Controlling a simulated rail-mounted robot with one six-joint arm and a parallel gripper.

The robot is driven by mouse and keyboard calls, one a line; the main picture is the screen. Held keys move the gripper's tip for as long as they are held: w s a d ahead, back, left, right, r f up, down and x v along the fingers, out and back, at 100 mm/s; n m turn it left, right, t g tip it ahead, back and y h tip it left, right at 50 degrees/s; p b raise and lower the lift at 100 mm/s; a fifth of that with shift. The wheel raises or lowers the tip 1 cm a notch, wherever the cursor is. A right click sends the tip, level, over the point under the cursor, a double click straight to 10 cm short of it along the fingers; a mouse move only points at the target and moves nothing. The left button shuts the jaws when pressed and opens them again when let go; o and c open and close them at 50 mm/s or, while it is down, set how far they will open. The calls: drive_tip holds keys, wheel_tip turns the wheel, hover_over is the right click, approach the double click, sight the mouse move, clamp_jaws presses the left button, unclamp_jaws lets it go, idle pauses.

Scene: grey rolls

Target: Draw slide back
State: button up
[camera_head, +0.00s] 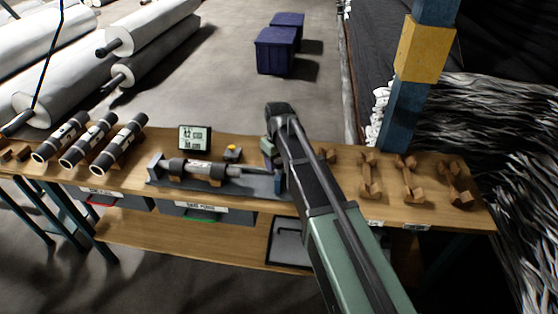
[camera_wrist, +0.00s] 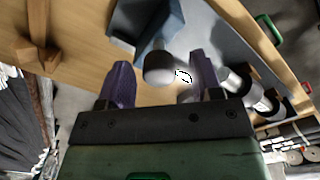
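A test fixture with a grey base (camera_head: 230,184) lies on the wooden bench; a dark and silver cylinder (camera_head: 200,168) sits on its left and a blue slide block (camera_head: 279,182) at its right end. In the wrist view the blue block (camera_wrist: 150,22) is at the top, with a rounded grey knob (camera_wrist: 158,68) standing out from it toward me. My gripper (camera_wrist: 162,82) is open, its two purple fingers either side of the knob, with a visible gap on each side. In the head view my arm hides much of the gripper and the knob.
A small display (camera_head: 195,138) and a yellow button (camera_head: 232,149) stand behind the fixture. Several black-and-white rolls (camera_head: 88,140) lie at left. Empty wooden cradles (camera_head: 408,180) stand at right. A blue post (camera_head: 408,105) rises behind the bench.

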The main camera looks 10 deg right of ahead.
wheel_tip(320, 180, up, 11)
drive_tip(key=p, duration=1)
drive_tip(key=shift+p, duration=0.4)
drive_tip(key=shift+f, duration=0.1)
drive_tip(key=s+d+m, duration=0.2)
drive_tip(key=s+d, duration=0.1)
drive_tip(key=s, duration=0.7)
drive_tip(key=s+d+m, duration=0.3)
drive_tip(key=s, duration=0.7)
drive_tip(key=shift+s+m, duration=0.25)
drive_tip(key=shift+m, duration=0.05)
